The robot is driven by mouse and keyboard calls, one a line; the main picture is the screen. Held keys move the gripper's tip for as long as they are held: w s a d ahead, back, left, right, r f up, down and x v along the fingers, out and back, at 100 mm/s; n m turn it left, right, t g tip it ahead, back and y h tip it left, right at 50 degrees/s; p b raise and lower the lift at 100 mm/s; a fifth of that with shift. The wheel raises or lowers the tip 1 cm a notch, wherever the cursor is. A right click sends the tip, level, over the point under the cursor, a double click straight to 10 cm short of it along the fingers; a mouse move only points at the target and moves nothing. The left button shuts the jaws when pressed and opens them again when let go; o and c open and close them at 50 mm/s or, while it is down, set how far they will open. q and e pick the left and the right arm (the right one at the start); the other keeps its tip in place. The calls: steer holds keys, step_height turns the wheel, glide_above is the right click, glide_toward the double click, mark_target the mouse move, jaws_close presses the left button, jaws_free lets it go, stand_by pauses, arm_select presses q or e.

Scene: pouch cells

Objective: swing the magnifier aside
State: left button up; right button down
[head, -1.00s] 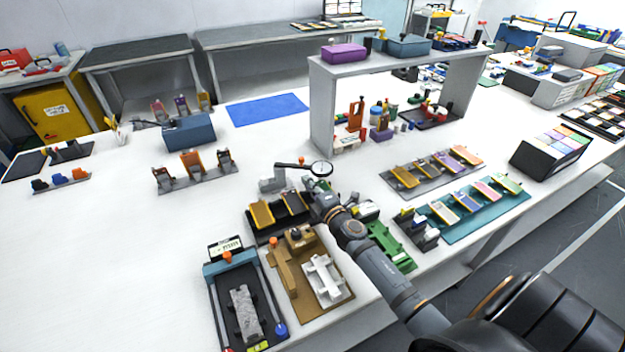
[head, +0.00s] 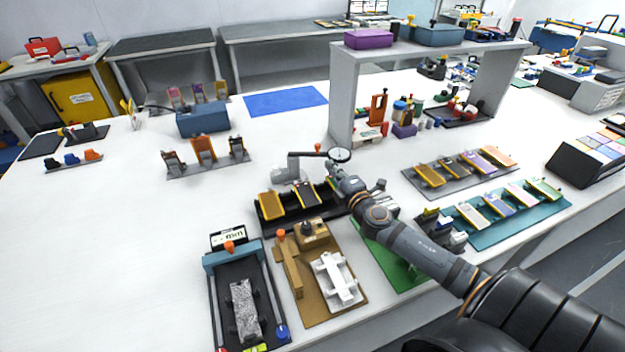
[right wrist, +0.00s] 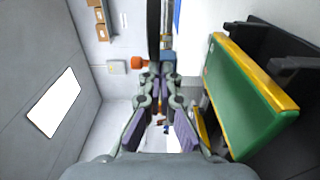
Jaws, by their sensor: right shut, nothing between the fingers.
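The magnifier (head: 340,155) has a round dark-rimmed lens on a grey swing arm, with an orange knob (head: 318,147) on the arm and a grey post (head: 293,168) at its left. In the right wrist view its rim (right wrist: 153,30) shows nearly edge-on as a dark strip, with the orange knob (right wrist: 140,62) to its left. My right gripper (head: 336,172) is shut and empty just in front of and below the lens. In the right wrist view its fingertips (right wrist: 165,72) are close to the rim; I cannot tell if they touch. My left gripper is out of view.
A black rack (head: 285,229) with yellow-edged pouches lies just below the magnifier. A brown fixture board (head: 318,312) and a blue-framed gauge (head: 232,257) stand in front. A grey shelf (head: 342,95) rises behind.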

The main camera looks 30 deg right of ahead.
steer(key=shift+w+d+r, duration=0.15)
steer(key=shift+w+d, duration=0.55)
steer(key=shift+d, duration=0.25)
step_height(320, 180, up, 10)
